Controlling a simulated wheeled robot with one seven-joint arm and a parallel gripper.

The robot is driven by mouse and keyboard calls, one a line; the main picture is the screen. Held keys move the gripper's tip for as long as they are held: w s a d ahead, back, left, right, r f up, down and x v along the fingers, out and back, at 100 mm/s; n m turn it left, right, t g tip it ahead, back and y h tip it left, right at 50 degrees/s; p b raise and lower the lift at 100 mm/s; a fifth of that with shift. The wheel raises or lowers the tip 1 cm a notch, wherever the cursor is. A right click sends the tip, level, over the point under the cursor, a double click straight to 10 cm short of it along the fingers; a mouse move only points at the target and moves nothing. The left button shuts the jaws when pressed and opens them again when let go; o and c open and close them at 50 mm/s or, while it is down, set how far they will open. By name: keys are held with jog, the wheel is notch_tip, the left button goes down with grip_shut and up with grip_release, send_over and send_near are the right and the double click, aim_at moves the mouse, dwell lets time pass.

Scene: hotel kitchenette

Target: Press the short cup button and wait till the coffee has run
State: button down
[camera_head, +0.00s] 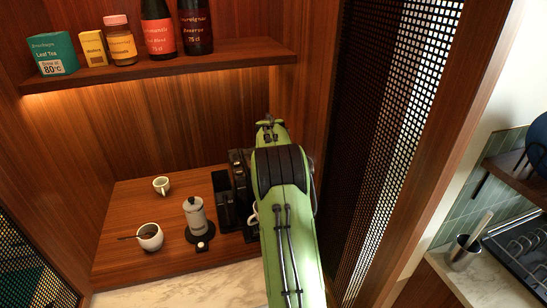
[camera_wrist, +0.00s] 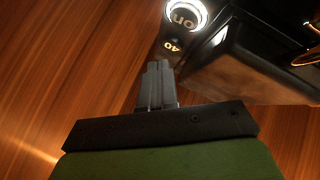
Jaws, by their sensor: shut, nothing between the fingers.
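The black coffee machine (camera_head: 238,180) stands at the right of the wooden niche, largely hidden behind my green arm. In the wrist view its dark body (camera_wrist: 245,65) fills the upper right. A round button with a bright white ring (camera_wrist: 185,16) glows at the top, with part of a word on it. A lit "40" mark (camera_wrist: 172,46) sits just below that. My gripper (camera_wrist: 157,68) is shut and empty, its tips close below the "40" mark. I cannot tell whether they touch the machine. A white object (camera_head: 252,216), perhaps a cup, shows partly beside my arm.
A white cup (camera_head: 161,185), a bowl with a spoon (camera_head: 150,237) and a light-coloured canister (camera_head: 195,215) stand to the left on the wooden surface (camera_head: 125,210). A shelf (camera_head: 170,73) with bottles, a jar and boxes is above. A perforated panel (camera_head: 375,130) borders the right.

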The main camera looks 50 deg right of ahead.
notch_tip(320, 180, up, 5)
jog(key=p, duration=0.3)
jog(key=shift+r+p, duration=0.1)
jog(key=shift+p, duration=0.2)
jog(key=shift+a, duration=0.1)
dwell(0.4)
jog(key=s+a+r+y+b, duration=0.1)
jog(key=s+a+r, duration=0.25)
jog(key=a, duration=0.55)
jog(key=s+a+r+y+b, duration=0.15)
jog(key=s+a, duration=0.25)
jog(key=a, duration=0.6)
jog(key=s+a+r+y+b, duration=0.1)
jog(key=s+a+r+y, duration=0.2)
jog(key=a, duration=0.6)
jog(key=s+a+f+b, duration=0.1)
jog(key=s+a+f, duration=0.2)
jog(key=s+a, duration=0.4)
jog(key=s+a+f+y, duration=0.1)
jog(key=s+a+f, duration=0.3)
jog(key=s, duration=1.1)
jog(key=a, duration=0.3)
jog(key=shift+f+g+b, duration=0.15)
jog(key=shift+g+b, duration=0.15)
jog(key=shift+b, duration=0.1)
